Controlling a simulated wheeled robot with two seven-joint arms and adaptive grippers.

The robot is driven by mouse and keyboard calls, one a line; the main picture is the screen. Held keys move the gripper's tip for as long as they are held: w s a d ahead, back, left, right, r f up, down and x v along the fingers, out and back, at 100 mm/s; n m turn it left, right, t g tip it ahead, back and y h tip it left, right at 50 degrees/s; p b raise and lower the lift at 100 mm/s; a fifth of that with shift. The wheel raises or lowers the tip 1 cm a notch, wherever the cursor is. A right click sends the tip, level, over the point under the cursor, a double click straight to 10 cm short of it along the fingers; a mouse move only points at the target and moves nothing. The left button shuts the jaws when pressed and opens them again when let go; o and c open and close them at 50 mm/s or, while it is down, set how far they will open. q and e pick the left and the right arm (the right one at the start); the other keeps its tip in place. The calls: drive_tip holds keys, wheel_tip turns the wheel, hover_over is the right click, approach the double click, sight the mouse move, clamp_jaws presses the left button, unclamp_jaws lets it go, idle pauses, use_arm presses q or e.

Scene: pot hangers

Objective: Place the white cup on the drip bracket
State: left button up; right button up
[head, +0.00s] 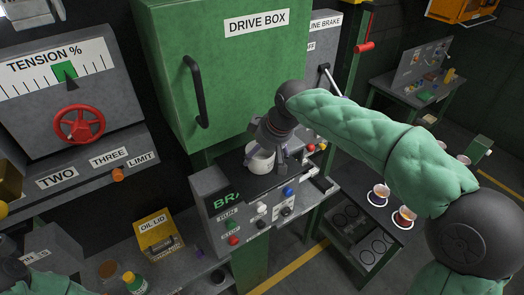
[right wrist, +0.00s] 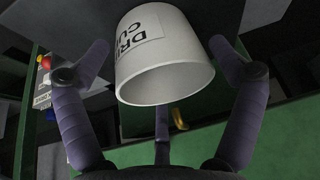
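The white cup (head: 260,160) is under the green drive box in the head view. It is close above or on a dark flat ledge (head: 236,178), which may be the drip bracket; contact is hidden. In the right wrist view the cup (right wrist: 165,58) shows its rim toward the camera and a label reading "DRIP CUP" upside down. My right gripper (head: 278,150) is around the cup, with its purple fingers on both sides. In the right wrist view (right wrist: 160,50) the fingers are spread, with small gaps to the cup. My left gripper's fingers are not seen.
The green drive box (head: 235,65) with a black handle stands directly above. A button panel (head: 262,213) lies just in front of the ledge. An oil lid box (head: 158,235) and bottles stand at the lower left. Two cups (head: 379,194) stand on a cart at the right.

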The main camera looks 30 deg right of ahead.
drive_tip(key=shift+r, duration=0.15)
drive_tip(key=shift+r, duration=0.3)
drive_tip(key=v, duration=1.1)
drive_tip(key=shift+s+r, duration=0.2)
drive_tip(key=shift+s, duration=0.05)
